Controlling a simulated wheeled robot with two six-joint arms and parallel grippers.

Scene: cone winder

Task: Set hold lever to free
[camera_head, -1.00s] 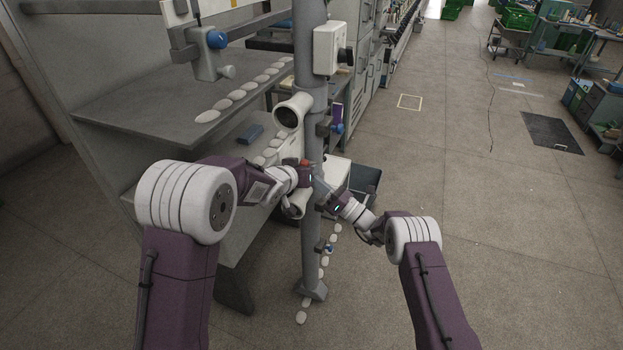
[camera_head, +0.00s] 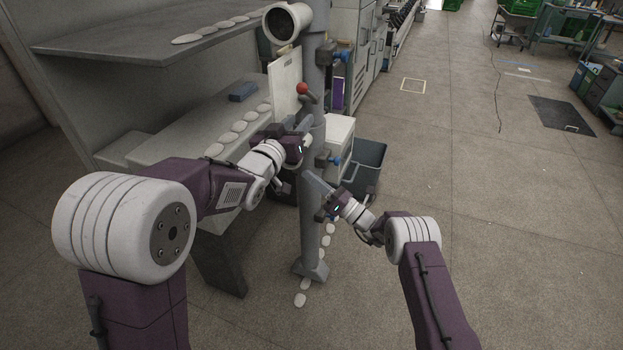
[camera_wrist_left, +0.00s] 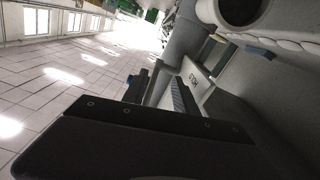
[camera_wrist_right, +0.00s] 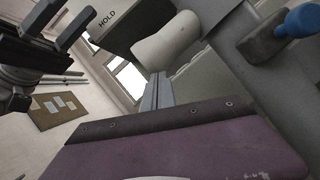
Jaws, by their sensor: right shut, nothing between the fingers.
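The hold lever is a short dark arm with a red ball knob (camera_head: 302,88), on the grey post (camera_head: 313,215); the knob is at its upper end. A pale panel (camera_head: 285,82) stands behind it; HOLD lettering shows in the left wrist view (camera_wrist_left: 192,82) and on a dark box face in the right wrist view (camera_wrist_right: 107,20). My left gripper (camera_head: 302,127) is below the knob, close to the post and apart from the knob; its fingers look spread and empty. My right gripper (camera_head: 312,180) is shut and empty, lower beside the post. The red knob is not seen in either wrist view.
A round white-rimmed funnel (camera_head: 287,22) sits above the lever. Blue-knobbed clamps (camera_head: 336,160) stick out from the post. A grey machine shelf (camera_head: 150,42) lies left, a dark bin (camera_head: 368,162) behind the post.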

